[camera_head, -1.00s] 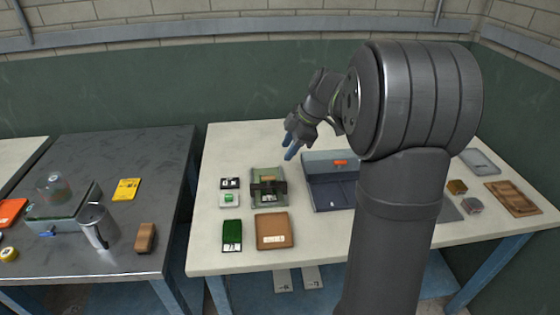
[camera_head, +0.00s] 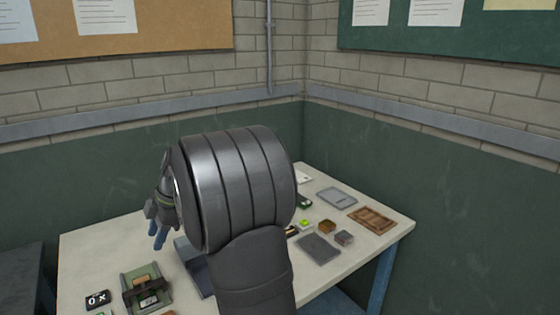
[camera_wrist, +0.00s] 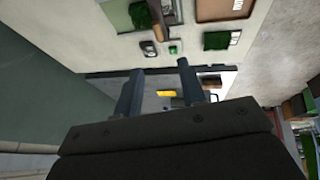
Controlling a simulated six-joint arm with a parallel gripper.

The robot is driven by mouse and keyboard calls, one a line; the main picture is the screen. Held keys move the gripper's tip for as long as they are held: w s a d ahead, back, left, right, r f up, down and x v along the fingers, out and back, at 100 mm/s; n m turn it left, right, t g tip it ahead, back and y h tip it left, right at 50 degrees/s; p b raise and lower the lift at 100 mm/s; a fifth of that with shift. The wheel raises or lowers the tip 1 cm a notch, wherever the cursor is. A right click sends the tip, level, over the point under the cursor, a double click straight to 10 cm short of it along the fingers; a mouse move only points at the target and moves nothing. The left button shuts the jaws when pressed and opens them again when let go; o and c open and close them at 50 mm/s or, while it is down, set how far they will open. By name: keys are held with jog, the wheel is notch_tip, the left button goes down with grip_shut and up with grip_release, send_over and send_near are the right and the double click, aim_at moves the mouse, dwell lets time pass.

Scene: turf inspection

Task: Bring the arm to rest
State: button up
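My arm, dark grey and bent, stands in the middle of the head view and hides part of the pale table (camera_head: 82,252). My gripper (camera_head: 157,226) has blue fingertips pointing down. It is above the table, left of my arm's big joint and beyond the green device. In the wrist view, the two fingers of my gripper (camera_wrist: 159,70) are apart, with nothing held between them.
A green device (camera_head: 148,288) and a black-and-white tile (camera_head: 97,299) are at the table's near left. A grey plate (camera_head: 320,249), small blocks (camera_head: 344,238), a grey tray (camera_head: 337,197) and a brown wooden tray (camera_head: 372,220) lie at right. Walls stand behind.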

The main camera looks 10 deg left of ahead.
aim_at(142, 278)
jog(key=x, duration=1.5)
jog(key=shift+w+a, duration=0.1)
jog(key=shift+a, duration=0.05)
jog(key=shift+w+r, duration=0.1)
jog(key=shift+r, duration=0.1)
dwell(1.1)
jog(key=v, duration=1.7)
jog(key=x, duration=1.7)
jog(key=shift+a, duration=0.1)
grip_shut()
